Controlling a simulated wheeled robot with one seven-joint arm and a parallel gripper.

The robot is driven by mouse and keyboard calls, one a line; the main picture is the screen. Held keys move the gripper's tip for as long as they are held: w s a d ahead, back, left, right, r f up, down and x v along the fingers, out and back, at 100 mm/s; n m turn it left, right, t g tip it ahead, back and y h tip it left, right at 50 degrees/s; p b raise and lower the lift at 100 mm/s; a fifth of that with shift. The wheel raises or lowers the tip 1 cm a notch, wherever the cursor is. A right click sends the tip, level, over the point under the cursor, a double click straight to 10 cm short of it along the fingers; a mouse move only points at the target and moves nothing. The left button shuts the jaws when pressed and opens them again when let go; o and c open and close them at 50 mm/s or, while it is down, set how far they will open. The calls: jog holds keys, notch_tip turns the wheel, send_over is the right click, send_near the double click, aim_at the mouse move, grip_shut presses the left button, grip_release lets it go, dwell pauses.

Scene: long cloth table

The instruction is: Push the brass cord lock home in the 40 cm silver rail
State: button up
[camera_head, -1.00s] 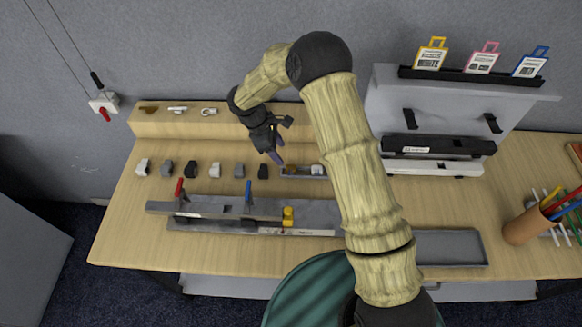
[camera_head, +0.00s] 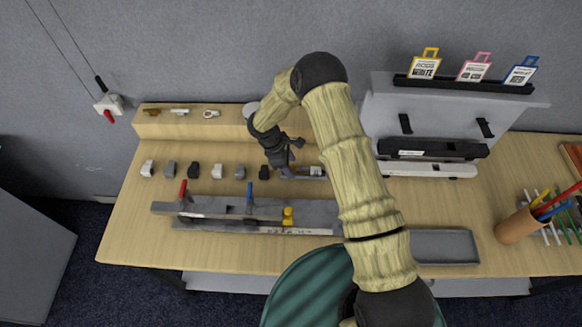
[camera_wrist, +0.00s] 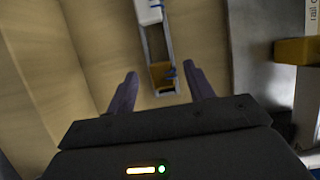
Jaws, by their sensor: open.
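In the head view my gripper (camera_head: 288,169) is at the left end of the tray and hides the block. A silver rail (camera_head: 225,217) lies along a grey fixture (camera_head: 325,213) nearer the front. A yellow clamp (camera_head: 288,215) sits at the rail; I cannot read its length.
A white piece (camera_head: 316,171) shares the tray. Several small grey, black and white blocks (camera_head: 193,170) line up to the left. Red (camera_head: 183,188) and blue (camera_head: 249,192) handles rise from the fixture. An empty grey tray (camera_head: 445,247) and a pen cup (camera_head: 517,226) stand right.

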jog(key=shift+x, duration=0.8)
jog(key=c, duration=1.1)
jog(key=shift+r, duration=0.1)
notch_tip(320, 180, up, 10)
jog(key=b, duration=0.3)
